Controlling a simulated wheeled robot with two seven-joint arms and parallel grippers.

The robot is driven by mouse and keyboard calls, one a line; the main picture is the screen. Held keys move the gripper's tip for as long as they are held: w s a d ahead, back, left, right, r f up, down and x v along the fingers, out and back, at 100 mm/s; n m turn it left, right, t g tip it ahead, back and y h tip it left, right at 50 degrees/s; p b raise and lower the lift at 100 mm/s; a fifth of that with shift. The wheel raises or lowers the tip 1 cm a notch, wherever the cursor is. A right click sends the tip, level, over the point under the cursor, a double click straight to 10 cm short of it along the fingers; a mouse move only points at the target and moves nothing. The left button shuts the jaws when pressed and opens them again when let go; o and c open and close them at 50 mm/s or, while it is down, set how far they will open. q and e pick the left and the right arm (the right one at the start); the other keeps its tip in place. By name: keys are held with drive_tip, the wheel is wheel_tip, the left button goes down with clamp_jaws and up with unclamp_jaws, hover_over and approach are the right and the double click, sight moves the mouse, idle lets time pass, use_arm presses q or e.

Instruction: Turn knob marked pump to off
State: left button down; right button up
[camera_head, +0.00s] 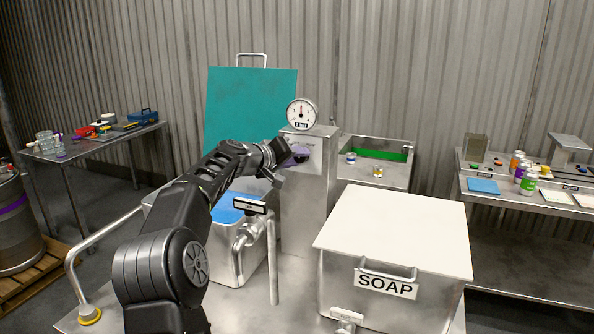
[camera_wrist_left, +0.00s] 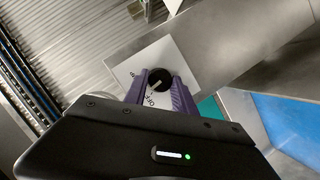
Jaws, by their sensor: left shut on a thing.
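The knob (camera_wrist_left: 158,80) is a black round dial with a pale pointer mark, on a white plate (camera_wrist_left: 182,50) in the left wrist view. Lettering that looks like "OFF" is printed below it, and another word, too small to read, is at its left. My left gripper (camera_wrist_left: 160,85) has its purple fingers shut on the knob, one on each side. In the head view my left gripper (camera_head: 298,155) is against the front of the steel pillar (camera_head: 309,205) and hides the knob. The pointer mark seems to slant toward the lower left. My right gripper is not in view.
A round gauge (camera_head: 301,113) stands on top of the pillar. A steel box marked SOAP (camera_head: 393,255) is at the front right. A teal panel (camera_head: 247,110) stands behind.

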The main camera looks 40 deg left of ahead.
use_arm(q)
drive_tip(key=shift+a+f+n+t+h+b, duration=0.1)
drive_tip(key=shift+f+n+t+h+b, duration=0.15)
drive_tip(key=shift+n+b, duration=0.3)
drive_tip(key=shift+f+n+t+h+b, duration=0.15)
drive_tip(key=shift+n+h+b, duration=0.1)
drive_tip(key=shift+n+b, duration=0.25)
drive_tip(key=shift+r+n+t+b, duration=0.2)
drive_tip(key=shift+n+t+b, duration=0.1)
drive_tip(key=shift+n+b, duration=0.45)
drive_tip(key=shift+h, duration=0.3)
drive_tip(key=c, duration=1)
unclamp_jaws()
drive_tip(key=shift+c, duration=0.2)
drive_tip(key=shift+s, duration=0.15)
